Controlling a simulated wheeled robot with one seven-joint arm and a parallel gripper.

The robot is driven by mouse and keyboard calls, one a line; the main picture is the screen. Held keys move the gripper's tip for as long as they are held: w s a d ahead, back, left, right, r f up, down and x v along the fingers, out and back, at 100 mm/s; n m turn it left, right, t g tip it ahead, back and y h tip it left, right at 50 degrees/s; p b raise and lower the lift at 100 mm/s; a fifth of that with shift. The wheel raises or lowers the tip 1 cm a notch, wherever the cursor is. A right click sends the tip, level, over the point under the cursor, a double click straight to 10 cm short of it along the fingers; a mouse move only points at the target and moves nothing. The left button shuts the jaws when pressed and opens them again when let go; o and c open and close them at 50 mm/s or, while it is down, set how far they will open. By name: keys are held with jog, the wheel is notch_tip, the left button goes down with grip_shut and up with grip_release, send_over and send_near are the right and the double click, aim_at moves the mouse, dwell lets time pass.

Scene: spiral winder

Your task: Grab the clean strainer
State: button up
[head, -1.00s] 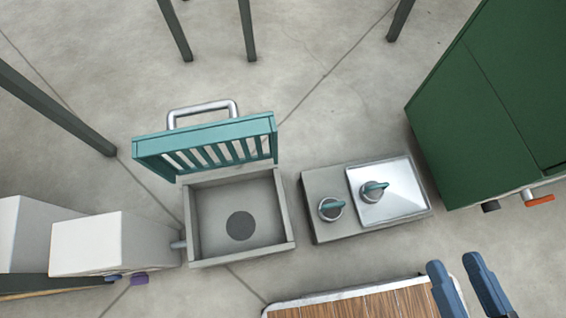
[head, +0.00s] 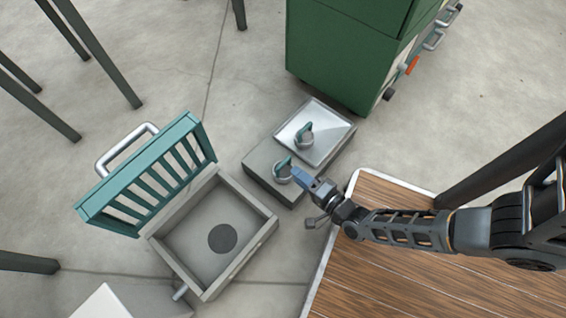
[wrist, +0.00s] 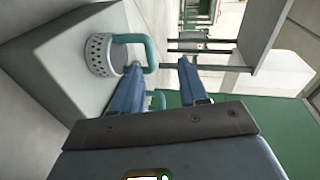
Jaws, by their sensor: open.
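Two small metal strainers with teal handles stand on a grey block. The near strainer (head: 283,174) is on its bare grey part, and the far strainer (head: 304,137) is on a shiny metal plate. I cannot tell which is clean. My gripper (head: 302,177) is open and empty, with its blue fingers close beside the near strainer. In the wrist view, a perforated strainer (wrist: 98,55) is ahead and left, its teal handle (wrist: 150,53) just ahead of the gap between my fingertips (wrist: 158,64). Another teal handle (wrist: 157,99) shows lower, partly hidden.
A grey open box (head: 188,250) with a raised teal slatted lid (head: 150,175) stands left of the grey block (head: 262,158). A green cabinet (head: 340,60) stands behind it. A wooden table (head: 420,285) lies at the lower right, under my arm. Dark posts stand around.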

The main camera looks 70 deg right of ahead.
aim_at(284, 161)
jog(key=shift+m+h, duration=0.4)
jog(key=shift+m, duration=0.4)
jog(key=w+d+f+b, duration=0.1)
jog(key=w, duration=0.1)
jog(key=w+d+f, duration=0.1)
jog(key=w, duration=0.1)
jog(key=w+d+f+b, duration=0.1)
jog(key=w+d, duration=0.1)
jog(key=shift+w+f+b, duration=0.15)
jog(key=shift+w+b, duration=0.15)
jog(key=shift+w, duration=0.05)
jog(key=shift+w+d, duration=0.15)
jog(key=shift+w, duration=0.25)
jog(key=shift+c, duration=0.4)
grip_shut()
